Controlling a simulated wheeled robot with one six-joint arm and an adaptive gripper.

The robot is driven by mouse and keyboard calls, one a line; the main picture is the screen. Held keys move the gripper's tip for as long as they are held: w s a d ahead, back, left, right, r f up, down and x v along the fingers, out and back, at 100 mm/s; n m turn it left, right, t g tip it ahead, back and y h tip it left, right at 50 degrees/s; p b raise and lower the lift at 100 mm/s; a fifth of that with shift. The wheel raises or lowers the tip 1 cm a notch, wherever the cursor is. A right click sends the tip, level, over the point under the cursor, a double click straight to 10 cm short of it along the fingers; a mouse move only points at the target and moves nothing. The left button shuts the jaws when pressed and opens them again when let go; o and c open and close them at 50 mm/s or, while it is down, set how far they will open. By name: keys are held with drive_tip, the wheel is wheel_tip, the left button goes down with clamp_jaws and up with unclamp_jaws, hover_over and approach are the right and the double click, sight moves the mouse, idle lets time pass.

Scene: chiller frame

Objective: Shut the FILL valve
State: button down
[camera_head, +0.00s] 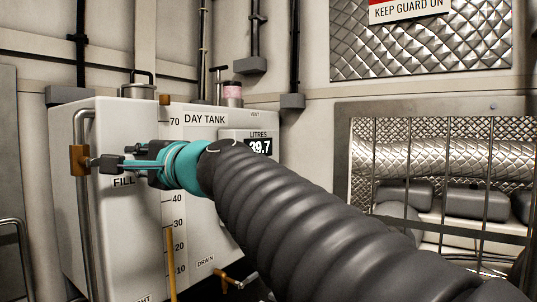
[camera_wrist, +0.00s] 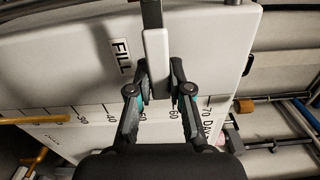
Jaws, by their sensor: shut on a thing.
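The FILL valve (camera_head: 79,160) is a brass body on the vertical grey pipe at the left of the white day tank. Its lever (camera_head: 107,163) sticks out sideways to the right, across the pipe's line, just above the FILL label (camera_head: 124,182). My gripper (camera_head: 128,164) is at the lever's outer end, shut on it. In the wrist view the pale lever (camera_wrist: 157,55) stands between the two fingertips (camera_wrist: 158,78), with the FILL label to its left. My fingers and arm hide part of the tank front.
The day tank (camera_head: 75,125) has a scale, with an amber column (camera_head: 171,262) near 30. A display (camera_head: 260,146) reads 39.7 litres. The drain valve (camera_head: 235,281) is low at the tank's right. A barred opening (camera_head: 440,200) with a guard lies to the right.

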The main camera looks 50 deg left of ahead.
drive_tip(key=shift+a+f, duration=0.1)
drive_tip(key=shift+f, duration=0.5)
drive_tip(key=c, duration=1.1)
unclamp_jaws()
drive_tip(key=shift+o, duration=0.2)
drive_tip(key=shift+r, duration=0.25)
drive_tip(key=v, duration=1.2)
drive_tip(key=shift+s, duration=0.1)
